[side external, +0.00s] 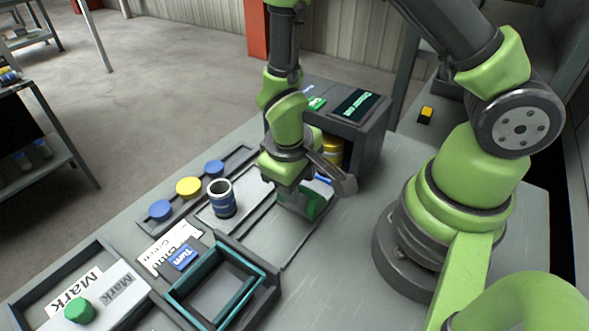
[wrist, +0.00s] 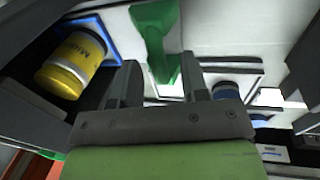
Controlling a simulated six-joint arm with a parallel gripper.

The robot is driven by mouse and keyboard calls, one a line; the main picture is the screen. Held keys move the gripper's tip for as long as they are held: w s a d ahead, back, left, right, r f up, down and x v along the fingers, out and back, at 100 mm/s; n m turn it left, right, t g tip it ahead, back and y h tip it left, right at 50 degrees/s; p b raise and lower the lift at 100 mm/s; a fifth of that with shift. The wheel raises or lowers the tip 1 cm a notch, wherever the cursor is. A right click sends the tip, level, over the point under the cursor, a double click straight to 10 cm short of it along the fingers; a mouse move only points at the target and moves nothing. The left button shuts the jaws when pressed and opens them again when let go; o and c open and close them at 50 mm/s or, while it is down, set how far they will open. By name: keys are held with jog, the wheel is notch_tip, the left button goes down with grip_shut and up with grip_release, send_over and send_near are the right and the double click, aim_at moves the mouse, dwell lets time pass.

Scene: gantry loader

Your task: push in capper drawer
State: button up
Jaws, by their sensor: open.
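The capper (side external: 372,135) is a grey box with a dark screen on its top at the back centre. A yellow jar (side external: 332,150) stands in its opening; in the wrist view the jar (wrist: 70,65) has a yellow lid and sits by a blue-edged tray (wrist: 108,42), seemingly the drawer. Most of the drawer is hidden behind my gripper in the side view. A green handle (side external: 308,206) stands in front of the capper, just below my gripper (side external: 305,190). In the wrist view my gripper (wrist: 158,85) is open, with the green handle (wrist: 157,40) between and beyond its fingers. Contact cannot be told.
A blue-labelled jar (side external: 222,200) stands on a light plate to the left. A rack (side external: 222,165) with blue and yellow lids lies behind it. A teal-edged open box (side external: 262,270) and a tray with a green knob (side external: 79,310) are in front. Bare table lies right of the box.

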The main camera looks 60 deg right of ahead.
notch_tip(320, 180, up, 10)
jog(key=a, duration=0.2)
jog(key=shift+f, duration=0.2)
